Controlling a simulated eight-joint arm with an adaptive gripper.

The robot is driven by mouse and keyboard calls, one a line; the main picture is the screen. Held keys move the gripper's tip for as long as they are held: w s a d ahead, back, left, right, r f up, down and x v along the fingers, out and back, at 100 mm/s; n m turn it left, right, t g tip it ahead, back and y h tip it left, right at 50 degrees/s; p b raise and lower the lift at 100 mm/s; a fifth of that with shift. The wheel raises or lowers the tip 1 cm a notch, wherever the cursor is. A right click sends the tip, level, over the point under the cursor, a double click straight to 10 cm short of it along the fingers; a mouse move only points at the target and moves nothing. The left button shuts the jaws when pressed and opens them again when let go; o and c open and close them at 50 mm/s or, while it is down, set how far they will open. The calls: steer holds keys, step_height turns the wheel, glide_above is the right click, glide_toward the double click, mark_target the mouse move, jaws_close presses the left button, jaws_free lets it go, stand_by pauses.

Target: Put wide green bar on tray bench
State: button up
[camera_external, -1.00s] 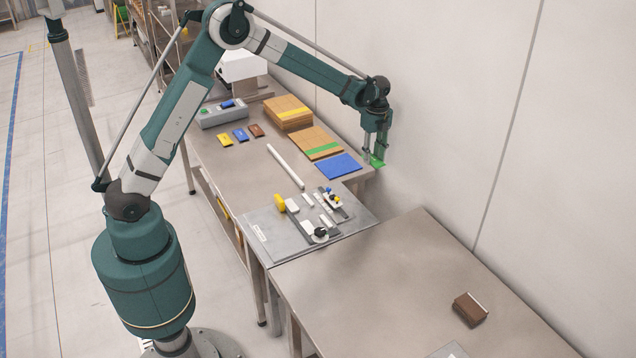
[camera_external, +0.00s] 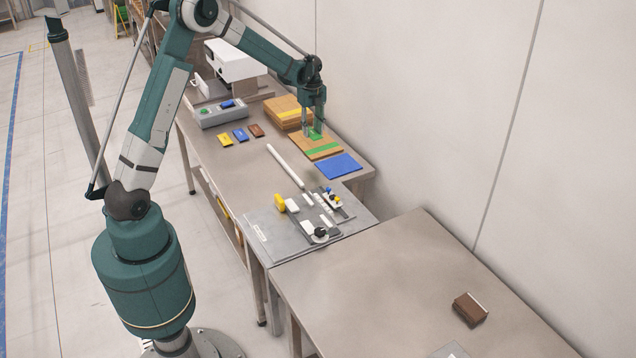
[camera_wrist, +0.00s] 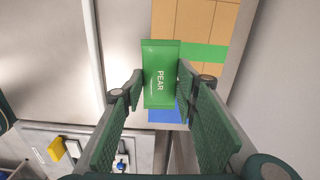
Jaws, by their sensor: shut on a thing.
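My gripper (camera_external: 314,124) is shut on a green bar (camera_wrist: 160,65), a flat green pack lettered PEAR. In the wrist view the bar sits between my two fingers, and my gripper (camera_wrist: 158,82) holds it by its sides. In the external view the green bar (camera_external: 315,135) appears over the brown board with the green stripe (camera_external: 322,149); its exact height above the board is hard to tell. The long bench (camera_external: 238,165) carries that board. I cannot tell for certain which surface is the tray bench.
Several small packs (camera_external: 240,134), a white rod (camera_external: 285,166) and a grey fixture plate (camera_external: 270,240) lie leftward and nearer. The front table (camera_external: 380,285) is mostly clear, with a brown block (camera_external: 470,309).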

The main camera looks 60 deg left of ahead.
steer(key=s+a, duration=1.7)
steer(key=a, duration=0.3)
steer(key=s+a, duration=0.6)
steer(key=s, duration=0.4)
steer(key=s+a, duration=0.6)
steer(key=s, duration=0.5)
steer(key=shift+s+a+f+m, duration=0.2)
steer(key=shift+f+m, duration=0.1)
steer(key=shift+f, duration=0.1)
glide_above(209, 145)
steer(key=shift+f, duration=3.15)
steer(key=shift+f+b, duration=0.4)
steer(key=shift+f, duration=1.45)
steer(key=shift+f, duration=0.2)
